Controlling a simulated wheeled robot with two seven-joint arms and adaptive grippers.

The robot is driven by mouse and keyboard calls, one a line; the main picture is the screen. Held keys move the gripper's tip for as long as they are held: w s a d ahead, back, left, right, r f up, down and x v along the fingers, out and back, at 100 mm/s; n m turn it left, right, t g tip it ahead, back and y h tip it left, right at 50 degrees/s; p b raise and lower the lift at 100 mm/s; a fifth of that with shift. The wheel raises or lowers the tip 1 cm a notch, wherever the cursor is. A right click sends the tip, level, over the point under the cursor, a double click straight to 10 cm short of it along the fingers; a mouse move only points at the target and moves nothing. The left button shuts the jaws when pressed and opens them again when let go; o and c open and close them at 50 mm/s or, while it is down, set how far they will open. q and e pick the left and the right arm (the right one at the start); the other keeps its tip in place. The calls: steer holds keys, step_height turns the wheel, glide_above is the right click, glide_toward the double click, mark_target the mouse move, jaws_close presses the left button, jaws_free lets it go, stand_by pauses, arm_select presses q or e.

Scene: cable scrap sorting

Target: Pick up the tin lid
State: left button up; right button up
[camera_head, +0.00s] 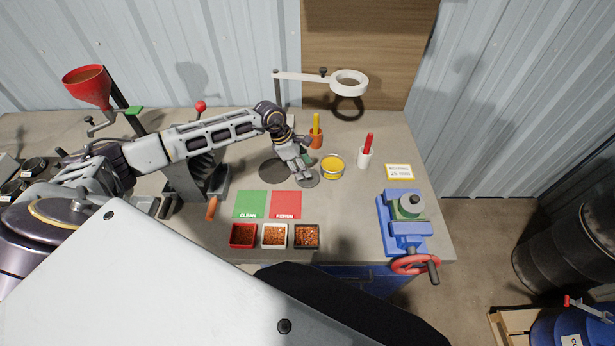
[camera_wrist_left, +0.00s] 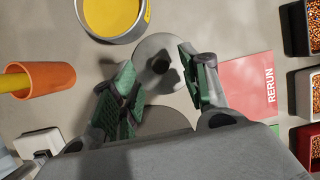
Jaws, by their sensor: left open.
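The tin lid (camera_wrist_left: 166,44) is a flat grey disc with a dark knob in its middle. In the head view the lid (camera_head: 314,181) lies on the bench, just in front of the open yellow tin (camera_head: 333,168), partly hidden by my gripper. My left gripper (camera_head: 302,176) is above the lid, pointing down. In the left wrist view my gripper (camera_wrist_left: 157,64) is open, its green-padded fingers on either side of the knob with gaps. Nothing is held. Whether the fingertips are down at knob height I cannot tell. My right gripper is not in view.
An orange cup (camera_head: 316,141) with a yellow tool stands behind; a white cup (camera_head: 365,157) with a red tool stands right. The magnifier lamp (camera_head: 349,83) overhangs the back. Green and red mats (camera_head: 286,203) and small bins (camera_head: 275,236) are in front. A blue vise (camera_head: 402,225) is at right.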

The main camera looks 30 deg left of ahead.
arm_select(q)
steer(key=shift+p+x, duration=0.35)
steer(key=shift+x, duration=1.3)
steer(key=shift+d+r, duration=0.1)
steer(key=shift+c, duration=0.3)
jaws_close()
